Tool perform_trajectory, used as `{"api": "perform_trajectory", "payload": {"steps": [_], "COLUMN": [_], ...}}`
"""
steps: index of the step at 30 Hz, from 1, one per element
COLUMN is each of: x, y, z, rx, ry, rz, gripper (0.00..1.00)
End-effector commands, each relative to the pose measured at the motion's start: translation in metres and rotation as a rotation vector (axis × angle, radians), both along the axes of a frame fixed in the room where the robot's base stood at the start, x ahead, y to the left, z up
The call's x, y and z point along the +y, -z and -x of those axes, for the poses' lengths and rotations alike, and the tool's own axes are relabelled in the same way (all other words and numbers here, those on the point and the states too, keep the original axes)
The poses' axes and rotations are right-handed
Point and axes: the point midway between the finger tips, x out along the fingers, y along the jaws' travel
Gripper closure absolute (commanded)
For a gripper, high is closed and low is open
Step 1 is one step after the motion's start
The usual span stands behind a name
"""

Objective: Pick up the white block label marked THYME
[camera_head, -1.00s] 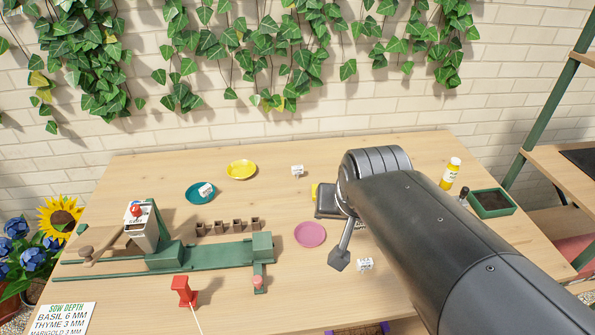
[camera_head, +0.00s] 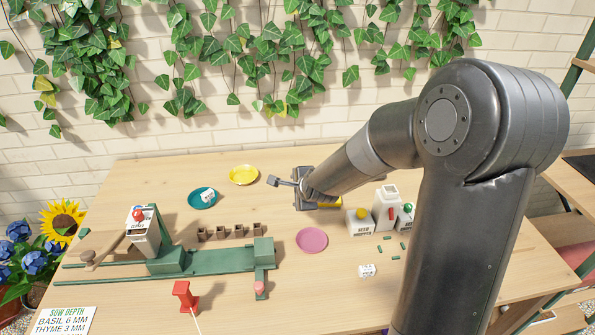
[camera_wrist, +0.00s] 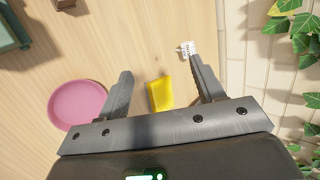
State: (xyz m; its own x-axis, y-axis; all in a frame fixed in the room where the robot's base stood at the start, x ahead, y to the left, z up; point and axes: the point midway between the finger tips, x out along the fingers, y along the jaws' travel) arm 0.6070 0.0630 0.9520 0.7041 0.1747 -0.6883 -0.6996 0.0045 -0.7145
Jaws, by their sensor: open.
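A small white block label (camera_wrist: 187,48) with dark print lies on the table, close beside the tip of the right finger in the wrist view. Its lettering is too small to read surely. My arm hides it in the head view. My gripper (camera_wrist: 161,72) is open, with nothing held, above the table; it also shows in the head view (camera_head: 287,183) near the back middle. Two other white block labels show in the head view: one (camera_head: 207,196) on the teal saucer (camera_head: 193,204), one (camera_head: 367,270) at the front right. Their print is unreadable.
A yellow block (camera_wrist: 159,94) lies below, between my fingers. The pink saucer (camera_wrist: 78,105) is to its left. A yellow saucer (camera_head: 244,175), small brown pots (camera_head: 238,230), a green sowing device (camera_head: 220,260) and seed containers (camera_head: 386,208) stand around. The back wall is near.

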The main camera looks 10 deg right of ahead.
Motion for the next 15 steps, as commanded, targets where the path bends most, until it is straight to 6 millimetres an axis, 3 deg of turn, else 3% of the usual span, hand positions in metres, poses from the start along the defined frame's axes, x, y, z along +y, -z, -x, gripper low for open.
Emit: {"api": "perform_trajectory", "payload": {"steps": [6, 15], "x": [0.002, -0.013], "y": [0.034, 0.063], "z": [-0.038, -0.081], "rx": [-0.020, -0.063], "ry": [0.247, 0.624], "rz": [-0.337, -0.843], "gripper": [0.38, 0.38]}}
